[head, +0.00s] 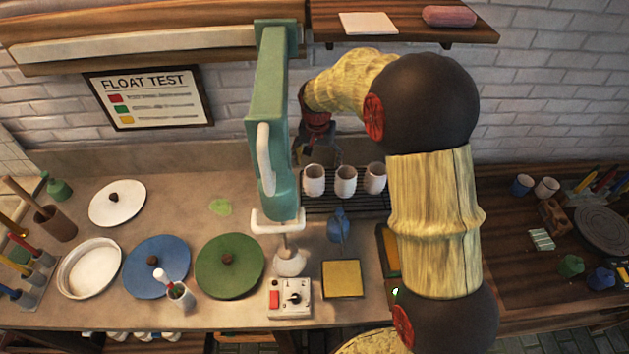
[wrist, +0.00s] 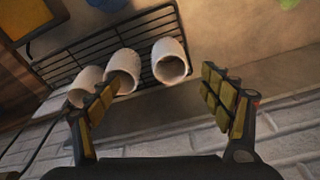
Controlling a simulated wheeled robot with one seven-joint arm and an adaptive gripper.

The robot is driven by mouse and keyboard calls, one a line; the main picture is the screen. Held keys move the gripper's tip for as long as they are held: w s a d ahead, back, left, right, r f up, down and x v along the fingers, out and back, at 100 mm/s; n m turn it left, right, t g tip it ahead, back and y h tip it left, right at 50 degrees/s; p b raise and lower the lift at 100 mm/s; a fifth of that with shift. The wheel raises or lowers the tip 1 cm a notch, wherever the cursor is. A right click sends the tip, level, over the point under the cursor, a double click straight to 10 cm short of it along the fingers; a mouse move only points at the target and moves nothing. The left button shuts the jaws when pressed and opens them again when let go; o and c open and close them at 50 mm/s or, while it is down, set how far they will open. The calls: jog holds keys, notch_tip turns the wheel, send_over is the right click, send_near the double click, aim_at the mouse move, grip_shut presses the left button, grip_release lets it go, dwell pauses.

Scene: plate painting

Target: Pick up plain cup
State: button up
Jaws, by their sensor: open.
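Three whitish cups stand in a row on a black wire rack (head: 345,206) near the back wall: a left cup (head: 314,179), a middle cup (head: 346,181) and a right cup (head: 375,178). I cannot tell which one the task calls plain. My gripper (head: 318,150) is behind and above the left cup, partly hidden by my arm. In the wrist view my gripper (wrist: 165,100) is open and empty. The left cup (wrist: 170,62) appears ahead of the gap between its fingers. The left finger overlaps the middle cup (wrist: 123,68) in that view; contact cannot be told.
A green upright machine (head: 270,120) stands just left of the rack, close to my gripper. A blue jug-like object (head: 338,227) is in front of the rack. A brick wall (head: 225,95) is close behind. Blue (head: 150,280) and green (head: 225,280) discs lie to the left.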

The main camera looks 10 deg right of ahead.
aim_at(315, 180)
jog(key=shift+m+g, duration=0.3)
jog(key=shift+m, duration=0.3)
jog(key=w+f, duration=0.1)
jog(key=f, duration=0.3)
jog(key=w+f, duration=0.2)
jog(key=f, duration=0.1)
jog(key=w+f, duration=0.1)
jog(key=f, duration=0.3)
jog(key=shift+w+a+f, duration=0.1)
jog(key=shift+w+f, duration=0.2)
jog(key=shift+w, duration=0.05)
jog(key=shift+w+d+f, duration=0.15)
jog(key=shift+w+f, duration=0.05)
jog(key=shift+f, duration=0.65)
jog(key=shift+w+d+f, duration=0.1)
jog(key=shift+w+f, duration=0.15)
jog(key=shift+f, duration=0.65)
jog(key=shift+w+d+f, duration=0.15)
jog(key=shift+w+f, duration=0.05)
jog(key=shift+f, duration=0.65)
jog(key=shift+c, duration=0.3)
jog(key=c, duration=1.4)
